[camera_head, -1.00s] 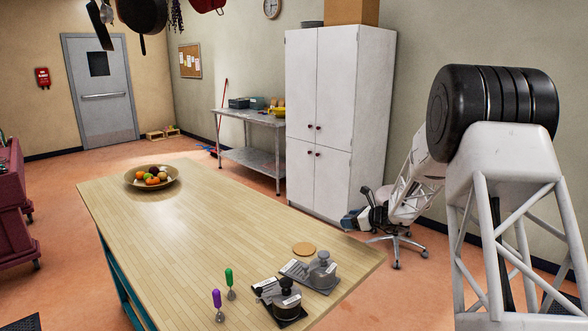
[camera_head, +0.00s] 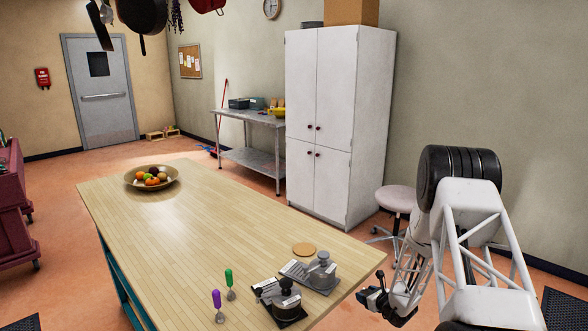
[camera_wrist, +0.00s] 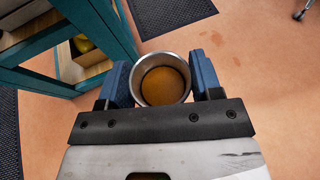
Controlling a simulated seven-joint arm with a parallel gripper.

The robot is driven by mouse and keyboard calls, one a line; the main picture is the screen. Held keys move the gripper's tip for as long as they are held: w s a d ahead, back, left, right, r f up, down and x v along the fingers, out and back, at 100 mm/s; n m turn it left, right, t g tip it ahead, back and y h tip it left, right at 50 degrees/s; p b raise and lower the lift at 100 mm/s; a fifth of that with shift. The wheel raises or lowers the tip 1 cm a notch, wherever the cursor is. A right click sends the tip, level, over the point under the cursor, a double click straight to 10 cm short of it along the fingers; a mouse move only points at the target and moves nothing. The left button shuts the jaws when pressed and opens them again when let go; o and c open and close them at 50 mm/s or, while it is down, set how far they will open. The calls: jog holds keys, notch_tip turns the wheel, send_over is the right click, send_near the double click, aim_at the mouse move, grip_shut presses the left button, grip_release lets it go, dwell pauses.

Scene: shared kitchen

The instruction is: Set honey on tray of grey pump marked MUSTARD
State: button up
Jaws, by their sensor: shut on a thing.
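My gripper (camera_wrist: 162,88) is shut on a round metal cup (camera_wrist: 184,61) with amber-brown contents, which looks like the honey; no label shows. In the head view my gripper (camera_head: 372,296) is off the table's right side, with the cup hard to make out. Two pumps stand at the table's near right end. The grey one (camera_head: 322,268) has a grey base tray (camera_head: 296,271). The other, with a darker body (camera_head: 288,296), sits nearer on a black base. Any marking on either is too small to read.
A wooden table (camera_head: 190,230) bears a fruit bowl (camera_head: 152,178), a tan disc (camera_head: 303,249), and purple-handled (camera_head: 217,299) and green-handled (camera_head: 229,277) tools beside the pumps. A stool (camera_head: 396,198) and white cabinet (camera_head: 330,120) stand behind. The table's middle is clear.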

jog(key=a+f, duration=0.1)
jog(key=s+a+f, duration=0.2)
jog(key=shift+s+a+f, duration=0.25)
jog(key=shift+a+f, duration=0.05)
jog(key=shift+f, duration=0.05)
